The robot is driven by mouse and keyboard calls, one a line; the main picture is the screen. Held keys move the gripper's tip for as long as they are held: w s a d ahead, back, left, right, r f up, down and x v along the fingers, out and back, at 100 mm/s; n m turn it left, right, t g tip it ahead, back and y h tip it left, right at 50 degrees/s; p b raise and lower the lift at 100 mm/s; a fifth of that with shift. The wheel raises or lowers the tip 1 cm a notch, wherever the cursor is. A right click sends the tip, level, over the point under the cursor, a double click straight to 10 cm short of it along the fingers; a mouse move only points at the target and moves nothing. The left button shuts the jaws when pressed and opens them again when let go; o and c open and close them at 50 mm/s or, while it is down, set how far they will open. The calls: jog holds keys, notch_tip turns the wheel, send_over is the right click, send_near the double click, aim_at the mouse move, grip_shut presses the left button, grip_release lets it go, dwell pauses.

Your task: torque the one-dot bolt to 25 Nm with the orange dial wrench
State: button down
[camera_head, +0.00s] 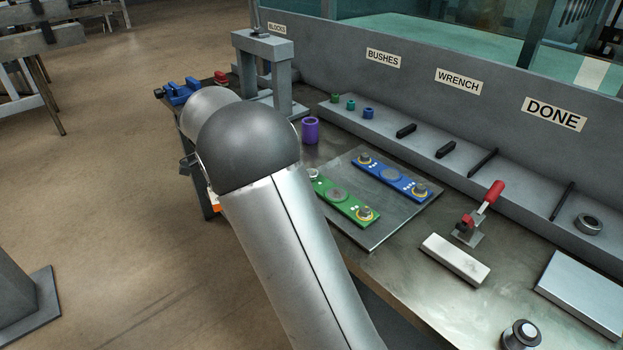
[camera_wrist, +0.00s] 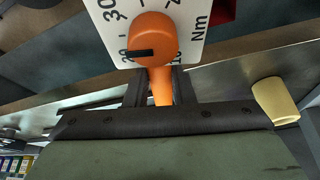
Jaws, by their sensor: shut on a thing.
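In the wrist view, an orange part with a round knob (camera_wrist: 150,40) and a black pointer stands in front of a white dial plate (camera_wrist: 185,20) marked "Nm"; I take it for the orange dial wrench. The pointer lies toward the left, beside a partly covered number. My gripper (camera_wrist: 160,95) is shut on the orange shaft below the knob. In the head view my arm hides the gripper; a small orange patch (camera_head: 215,204) shows left of the arm. Bolts sit at the ends of a green bar (camera_head: 347,203) and a blue bar (camera_head: 393,175).
The bars lie on a grey plate (camera_head: 370,235) on the bench. A purple cylinder (camera_head: 310,130), a grey stand (camera_head: 264,65) and a red-handled clamp (camera_head: 480,212) stand around it. A labelled ledge (camera_head: 470,178) runs along the back. A cream cylinder (camera_wrist: 275,100) is right of my gripper.

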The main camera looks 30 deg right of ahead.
jog(key=shift+s+d+n+t+b, duration=0.15)
jog(key=shift+s+n+t+b, duration=0.25)
jog(key=shift+s+n+b, duration=0.75)
dwell(1.2)
jog(key=c, duration=2.1)
grip_release()
jog(key=shift+s+m, duration=0.25)
jog(key=shift+s, duration=0.05)
jog(key=shift+c, duration=0.2)
jog(key=o, duration=0.4)
grip_shut()
jog(key=shift+s+b, duration=0.25)
jog(key=shift+b, duration=0.35)
jog(key=shift+r+p, duration=0.55)
jog(key=shift+r, duration=0.65)
